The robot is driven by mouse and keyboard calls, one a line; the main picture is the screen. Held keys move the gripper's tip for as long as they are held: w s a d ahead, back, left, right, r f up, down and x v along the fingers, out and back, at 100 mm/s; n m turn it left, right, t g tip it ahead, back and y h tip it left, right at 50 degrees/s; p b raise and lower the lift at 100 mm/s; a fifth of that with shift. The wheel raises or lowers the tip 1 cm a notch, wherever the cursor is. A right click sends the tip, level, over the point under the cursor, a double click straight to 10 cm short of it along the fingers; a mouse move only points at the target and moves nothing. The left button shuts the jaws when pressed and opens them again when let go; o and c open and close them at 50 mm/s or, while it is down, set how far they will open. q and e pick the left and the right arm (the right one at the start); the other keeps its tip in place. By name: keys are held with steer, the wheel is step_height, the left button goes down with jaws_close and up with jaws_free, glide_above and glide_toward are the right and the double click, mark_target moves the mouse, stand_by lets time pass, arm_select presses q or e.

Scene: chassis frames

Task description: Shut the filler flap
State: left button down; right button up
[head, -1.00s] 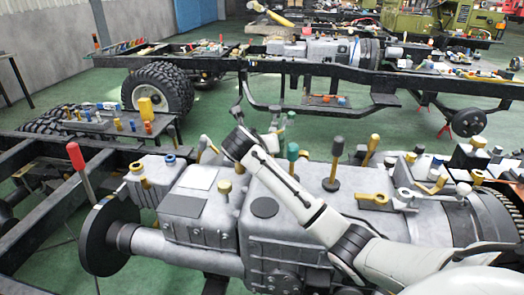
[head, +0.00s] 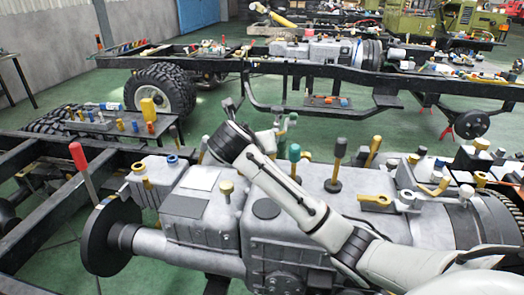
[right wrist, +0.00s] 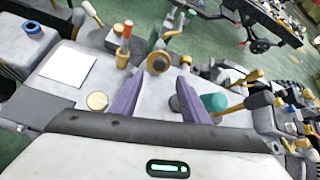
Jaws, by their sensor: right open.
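My right gripper (right wrist: 162,74) is open, with its two purple-grey fingers apart and nothing held between them. Just beyond the fingertips in the right wrist view stands a round gold disc with a dark centre (right wrist: 158,63), tilted up to face the camera. It may be the raised filler flap, but I cannot tell for sure. Its hinge and seat are not clear. In the head view my right arm reaches over the grey gearbox housing (head: 285,225), and its dark wrist hides the spot behind it. My left gripper is in neither view.
An orange-handled part (right wrist: 125,40) and a gold knob (right wrist: 97,101) stand left of the fingers. A green knob (right wrist: 214,102) is close by the right finger. A red-knobbed lever (head: 78,157) rises at the left. Green floor (head: 360,125) lies between the chassis frames.

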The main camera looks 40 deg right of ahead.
steer(key=shift+v, duration=1.05)
steer(key=c, duration=0.5)
steer(key=shift+s+f+m, duration=0.15)
steer(key=shift+m, duration=0.55)
steer(key=c, duration=0.3)
steer(key=shift+s+f+m, duration=0.2)
steer(key=shift+m, duration=0.8)
jaws_close()
steer(key=w+d+f+m, duration=0.1)
steer(key=d+f+m, duration=0.1)
steer(key=m, duration=0.3)
steer(key=w+d+f+m+t, duration=0.1)
steer(key=w+d+f+m, duration=0.1)
steer(key=d+m, duration=0.2)
steer(key=w+d+f+m+h, duration=0.1)
steer(key=d+m, duration=0.3)
steer(key=m, duration=0.4)
steer(key=shift+w+f+t+b, duration=0.3)
steer(key=shift+f+t+b, duration=0.1)
steer(key=shift+f, duration=0.5)
